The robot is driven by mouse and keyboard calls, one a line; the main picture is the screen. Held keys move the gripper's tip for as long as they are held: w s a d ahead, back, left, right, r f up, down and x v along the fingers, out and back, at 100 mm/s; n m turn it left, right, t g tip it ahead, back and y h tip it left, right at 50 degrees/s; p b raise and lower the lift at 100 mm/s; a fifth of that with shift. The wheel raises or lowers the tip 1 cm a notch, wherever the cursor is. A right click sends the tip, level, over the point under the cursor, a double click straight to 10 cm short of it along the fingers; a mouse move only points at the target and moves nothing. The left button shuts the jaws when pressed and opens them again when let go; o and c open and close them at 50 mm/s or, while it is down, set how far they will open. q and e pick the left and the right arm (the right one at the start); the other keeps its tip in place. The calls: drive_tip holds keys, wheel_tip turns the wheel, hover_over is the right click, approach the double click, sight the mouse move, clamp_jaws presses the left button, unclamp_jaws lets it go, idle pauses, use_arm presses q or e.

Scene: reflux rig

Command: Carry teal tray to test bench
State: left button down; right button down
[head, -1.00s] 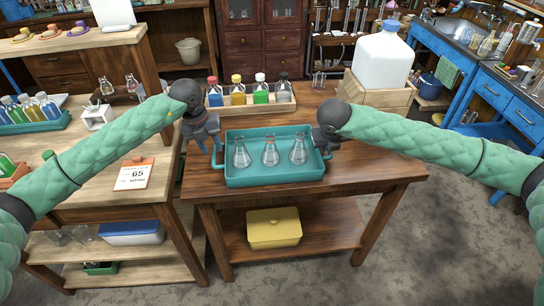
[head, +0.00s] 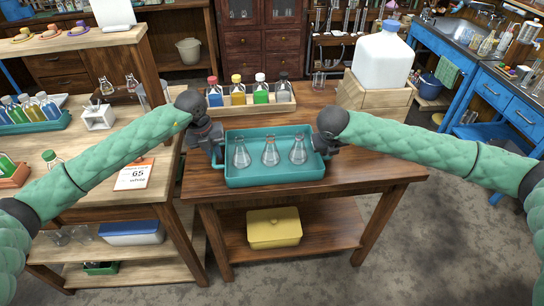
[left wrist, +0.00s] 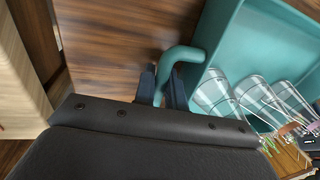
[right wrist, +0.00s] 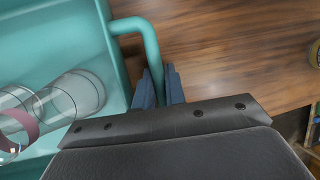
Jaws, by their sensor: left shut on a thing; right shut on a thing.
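The teal tray (head: 275,180) sits on the dark wooden table (head: 345,190) in the head view, with three glass flasks (head: 270,152) standing in a row in it. My left gripper (head: 217,158) is at the tray's left handle; in the left wrist view its fingers (left wrist: 163,90) are shut around that teal handle (left wrist: 182,54). My right gripper (head: 325,152) is at the tray's right end; in the right wrist view its fingers (right wrist: 158,88) are shut on the right handle (right wrist: 150,40). I cannot tell any gap between tray and table.
Behind the tray stands a wooden rack of colored bottles (head: 250,103). A large white jug (head: 384,60) in a wooden crate (head: 372,97) is at the back right. A yellow bin (head: 273,228) is on the lower shelf. A bench with a calendar card (head: 134,175) is left. Blue benches (head: 510,100) are right.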

use_arm(q)
drive_tip(key=shift+r, duration=0.2)
use_arm(e)
drive_tip(key=shift+r, duration=0.2)
